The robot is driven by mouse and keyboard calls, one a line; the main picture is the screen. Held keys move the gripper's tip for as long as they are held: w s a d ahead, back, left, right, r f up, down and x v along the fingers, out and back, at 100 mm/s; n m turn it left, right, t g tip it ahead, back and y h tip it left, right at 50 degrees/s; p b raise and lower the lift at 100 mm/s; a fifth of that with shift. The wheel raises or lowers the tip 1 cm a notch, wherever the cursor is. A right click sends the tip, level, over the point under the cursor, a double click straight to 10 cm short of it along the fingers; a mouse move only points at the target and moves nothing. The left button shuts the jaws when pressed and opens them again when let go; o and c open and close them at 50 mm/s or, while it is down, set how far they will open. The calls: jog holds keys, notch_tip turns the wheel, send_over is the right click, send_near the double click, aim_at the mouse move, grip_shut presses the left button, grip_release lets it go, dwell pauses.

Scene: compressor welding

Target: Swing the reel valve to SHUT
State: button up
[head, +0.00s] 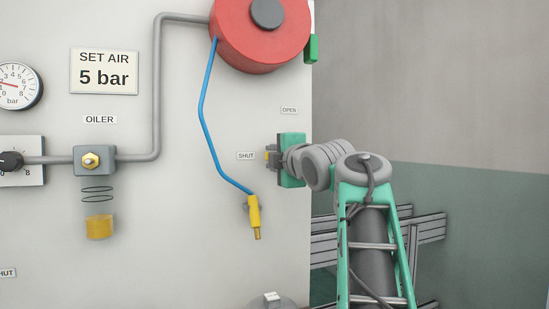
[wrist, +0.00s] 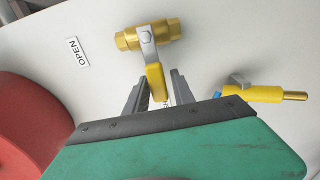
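The reel valve has a brass body (wrist: 148,34) with a grey pivot and a yellow lever (wrist: 156,82). In the wrist view the lever points down from the body, roughly crosswise to it, toward a mostly hidden label between the fingers. The OPEN label (wrist: 77,52) is off to the left. My gripper (wrist: 159,90) has its fingers apart, one on each side of the lever, with a narrow gap showing on the right. In the head view my gripper (head: 270,157) is beside the SHUT label (head: 246,156) and hides most of the valve; the OPEN label (head: 289,110) is above.
A red hose reel (head: 260,35) is above, with a blue hose (head: 207,115) ending in a yellow nozzle (head: 253,213) left of and below my gripper. The nozzle is close to the right finger in the wrist view (wrist: 250,93). The oiler (head: 95,160) is farther left.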

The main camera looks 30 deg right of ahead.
jog(key=shift+o, duration=1.1)
jog(key=v, duration=0.7)
jog(key=shift+s+b, duration=0.3)
jog(key=shift+s, duration=0.1)
